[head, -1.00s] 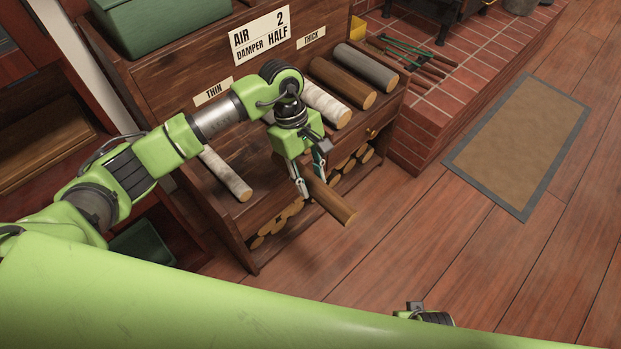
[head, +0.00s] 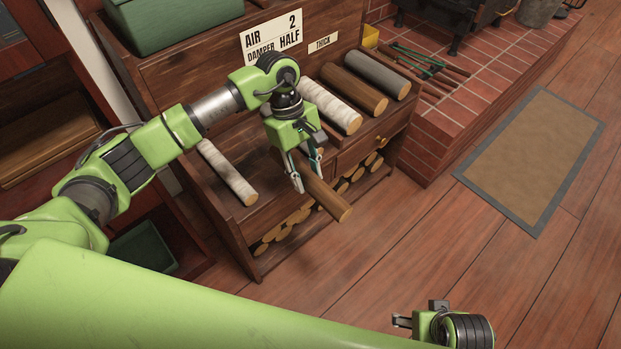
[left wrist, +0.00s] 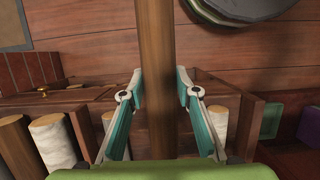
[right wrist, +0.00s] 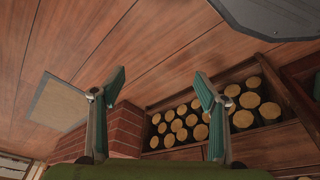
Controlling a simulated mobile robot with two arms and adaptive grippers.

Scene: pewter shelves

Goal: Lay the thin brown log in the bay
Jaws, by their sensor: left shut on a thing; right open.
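The thin brown log (head: 328,200) is held in the air in front of the wooden rack, its pale cut end toward the lower right. My left gripper (head: 308,178) is shut on it; in the left wrist view the log (left wrist: 156,70) runs upright between the fingers. The bay (head: 250,152) on the rack's top shows bare wood between a thin pale birch log (head: 228,172) and the thicker logs; the arm hides part of it. My right gripper (head: 403,321) is open and empty at the bottom, and shows in the right wrist view (right wrist: 160,92).
A thick birch log (head: 330,105), a thick brown log (head: 354,87) and a grey log (head: 377,74) lie on the rack's right side, by the THICK sign (head: 323,42). Cut logs (head: 290,224) fill the lower shelf. A brick hearth (head: 450,105) stands to the right.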

